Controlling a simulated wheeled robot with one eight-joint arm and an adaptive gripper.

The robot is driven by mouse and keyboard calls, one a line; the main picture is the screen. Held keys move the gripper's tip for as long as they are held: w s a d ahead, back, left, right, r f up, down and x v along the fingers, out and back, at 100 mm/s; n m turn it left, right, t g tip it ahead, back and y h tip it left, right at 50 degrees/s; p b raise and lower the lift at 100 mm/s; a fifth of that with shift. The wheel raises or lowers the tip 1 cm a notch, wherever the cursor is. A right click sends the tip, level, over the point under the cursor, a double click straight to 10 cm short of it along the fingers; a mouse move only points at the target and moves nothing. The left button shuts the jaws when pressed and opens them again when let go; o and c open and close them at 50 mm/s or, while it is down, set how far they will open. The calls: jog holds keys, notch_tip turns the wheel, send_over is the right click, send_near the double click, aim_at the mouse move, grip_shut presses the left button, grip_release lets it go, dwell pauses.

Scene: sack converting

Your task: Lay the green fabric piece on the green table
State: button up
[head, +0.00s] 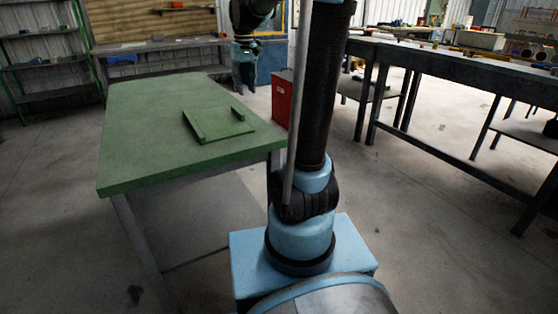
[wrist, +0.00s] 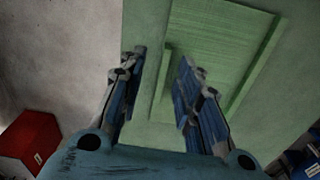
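The green fabric piece (head: 218,123) lies flat on the green table (head: 150,110), toward its right side. It is a rectangle with raised strips along two edges. In the wrist view the fabric piece (wrist: 222,50) fills the upper middle and right, and the green table (wrist: 140,25) shows beside it. My gripper (wrist: 162,60) is open, with its two blue-grey fingers apart and nothing held between them. One raised strip shows between the fingers and partly behind the right one.
A red box (head: 283,98) stands at the table's right edge; it also shows in the wrist view (wrist: 31,138). A long dark bench (head: 460,75) with items runs along the right. Green shelving (head: 45,65) stands at the back left. Open floor lies between table and bench.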

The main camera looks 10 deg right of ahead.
jog(key=shift+m+t, duration=0.4)
jog(key=shift+m, duration=0.2)
jog(key=s+d+f, duration=0.1)
jog(key=s+f, duration=0.1)
jog(key=s, duration=0.3)
jog(key=s+d+f, duration=0.2)
jog(key=s, duration=0.3)
jog(key=s+d+f, duration=0.2)
jog(key=s, duration=0.3)
jog(key=shift+s+f, duration=0.1)
jog(key=shift+s, duration=0.2)
jog(key=s+d+f+m+t, duration=0.1)
jog(key=s+d+f, duration=0.1)
jog(key=s+f, duration=1.1)
jog(key=shift+s+d, duration=0.2)
jog(key=shift+d, duration=0.15)
jog(key=shift+w+f, duration=0.2)
jog(key=shift+w, duration=0.25)
jog(key=shift+d, duration=0.15)
